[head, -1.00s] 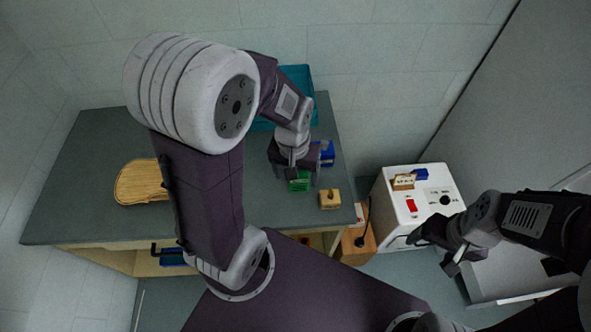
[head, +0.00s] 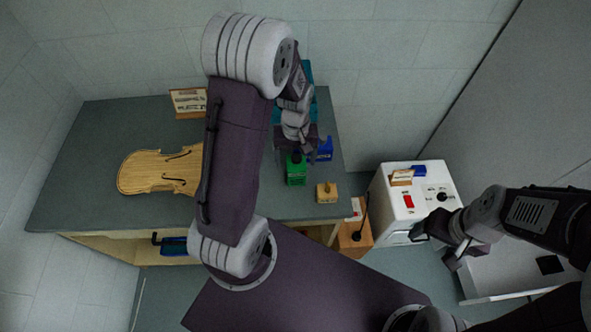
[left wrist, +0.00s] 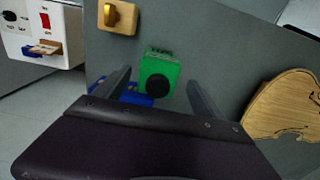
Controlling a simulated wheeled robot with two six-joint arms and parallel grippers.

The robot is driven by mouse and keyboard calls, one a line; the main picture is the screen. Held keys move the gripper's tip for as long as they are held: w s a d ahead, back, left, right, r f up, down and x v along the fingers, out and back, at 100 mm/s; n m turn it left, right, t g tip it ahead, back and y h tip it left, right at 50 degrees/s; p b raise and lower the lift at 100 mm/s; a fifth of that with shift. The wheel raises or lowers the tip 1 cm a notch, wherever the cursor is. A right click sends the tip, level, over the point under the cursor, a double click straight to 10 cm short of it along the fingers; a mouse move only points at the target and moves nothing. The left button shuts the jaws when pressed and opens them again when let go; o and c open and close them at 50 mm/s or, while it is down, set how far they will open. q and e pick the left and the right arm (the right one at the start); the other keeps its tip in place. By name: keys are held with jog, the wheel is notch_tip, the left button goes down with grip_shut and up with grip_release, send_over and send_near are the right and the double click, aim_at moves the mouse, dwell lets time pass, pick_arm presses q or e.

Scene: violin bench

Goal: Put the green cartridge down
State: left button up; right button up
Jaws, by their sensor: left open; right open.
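The green cartridge (head: 296,170) stands on the grey bench top, near its right end. In the left wrist view the green cartridge (left wrist: 160,72) shows with a round black knob, between and a little beyond my two fingers. My left gripper (head: 297,150) is open just behind the cartridge in the head view; its fingers (left wrist: 162,88) are spread with visible gaps on both sides of the cartridge. My right gripper (head: 432,238) is open and empty, in front of the white machine.
A blue cartridge (head: 325,150) stands right behind the green one, and a tan block with a knob (head: 327,192) sits to its right. A violin body (head: 160,171) lies left on the bench (head: 85,190). A white machine (head: 427,187) with a red switch stands to the right.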

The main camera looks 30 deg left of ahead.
aim_at(296, 167)
pick_arm(q)
jog(key=shift+w+d+f, duration=0.2)
jog(key=shift+w+f, duration=0.05)
jog(key=shift+f, duration=0.3)
jog(key=f, duration=0.4)
jog(key=shift+s+a+f, duration=0.2)
jog(key=shift+f, duration=0.2)
jog(key=shift+w+f, duration=0.15)
grip_shut()
jog(key=shift+r, duration=0.5)
notch_tip(296, 167, up, 3)
jog(key=shift+f, duration=0.1)
jog(key=d+r, duration=0.7)
jog(key=d, duration=0.5)
jog(key=shift+s+r, duration=0.15)
jog(key=shift+s, duration=0.1)
